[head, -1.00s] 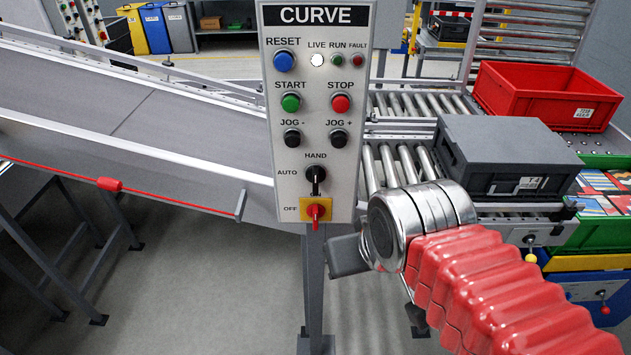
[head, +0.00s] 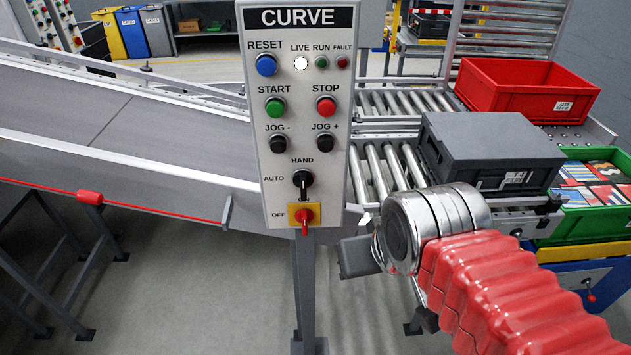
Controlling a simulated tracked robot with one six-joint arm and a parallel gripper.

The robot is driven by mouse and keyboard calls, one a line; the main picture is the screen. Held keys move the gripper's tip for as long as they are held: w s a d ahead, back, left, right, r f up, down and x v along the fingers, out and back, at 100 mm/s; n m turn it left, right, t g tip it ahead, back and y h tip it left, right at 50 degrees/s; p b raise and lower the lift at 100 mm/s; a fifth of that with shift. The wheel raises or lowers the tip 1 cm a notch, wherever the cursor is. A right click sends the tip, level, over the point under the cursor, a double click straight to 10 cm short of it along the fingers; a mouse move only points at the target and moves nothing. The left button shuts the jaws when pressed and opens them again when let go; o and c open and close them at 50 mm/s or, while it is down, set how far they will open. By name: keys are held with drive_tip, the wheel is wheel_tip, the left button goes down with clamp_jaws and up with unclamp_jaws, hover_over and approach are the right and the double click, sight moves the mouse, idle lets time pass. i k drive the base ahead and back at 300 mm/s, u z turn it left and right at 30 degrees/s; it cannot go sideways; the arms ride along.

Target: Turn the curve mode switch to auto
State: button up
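The grey-white CURVE panel (head: 352,100) stands on a post in the middle of the head view. Its mode switch is a black knob (head: 303,180) low on the panel, with HAND above it and AUTO to its left. The knob's handle looks upright, in line with HAND, not turned toward AUTO. A label just below the knob is mostly hidden. My arm, in a red sleeve with a metal wrist, reaches in from the lower right. A dark block (head: 358,257) at its end, apparently part of my gripper, is below and right of the switch. The fingers cannot be made out.
A red-on-yellow OFF switch (head: 305,217) sits right below the mode knob. Above are the JOG buttons (head: 278,144), START, STOP and RESET. A belt conveyor (head: 120,120) runs behind on the left. Rollers, a grey tote (head: 490,140) and a red crate (head: 525,88) are right.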

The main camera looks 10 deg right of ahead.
sight(302, 179)
drive_tip(key=z, duration=0.1)
drive_tip(key=k, duration=1.8)
drive_tip(key=u, duration=0.85)
drive_tip(key=i, duration=1)
drive_tip(key=u, duration=0.1)
